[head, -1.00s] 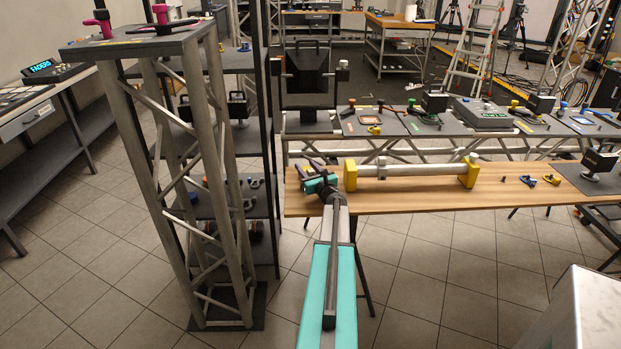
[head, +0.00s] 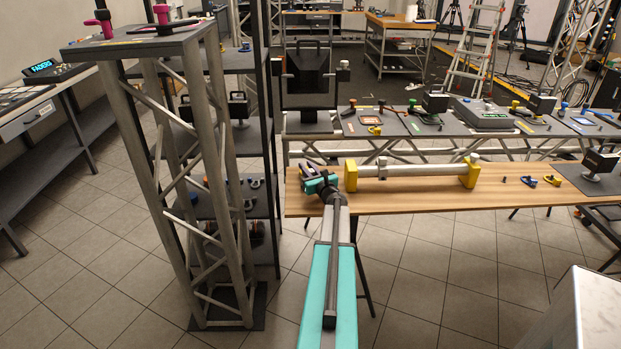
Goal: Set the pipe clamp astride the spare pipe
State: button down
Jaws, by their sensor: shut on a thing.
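The spare pipe (head: 420,170) is a grey tube. It lies level across two yellow supports, a left one (head: 351,175) and a right one (head: 468,172), on the wooden table. My gripper (head: 311,172) is at the table's left end, left of the pipe and apart from it. It is shut on a small dark purple thing (head: 306,170), which looks like the pipe clamp. My gripper hides part of it, so its shape and whether it touches the tabletop are unclear.
A blue clamp (head: 529,181) and a yellow clamp (head: 552,180) lie on the wooden table (head: 420,197), right of the supports. A truss-borne shelf (head: 395,126) with gear runs behind the table. A tall truss tower (head: 215,180) stands left of my arm.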

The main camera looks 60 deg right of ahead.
jog(key=shift+r, duration=0.15)
jog(key=shift+r+b, duration=0.35)
jog(key=shift+r, duration=0.4)
notch_tip(320, 180, up, 2)
jog(key=shift+b, duration=0.3)
jog(key=s+a+r+b, duration=0.1)
jog(key=s+a+b, duration=0.2)
jog(key=s+a, duration=0.6)
jog(key=a, duration=0.3)
jog(key=shift+s+a, duration=0.3)
jog(key=shift+a, duration=0.1)
jog(key=shift+r, duration=0.1)
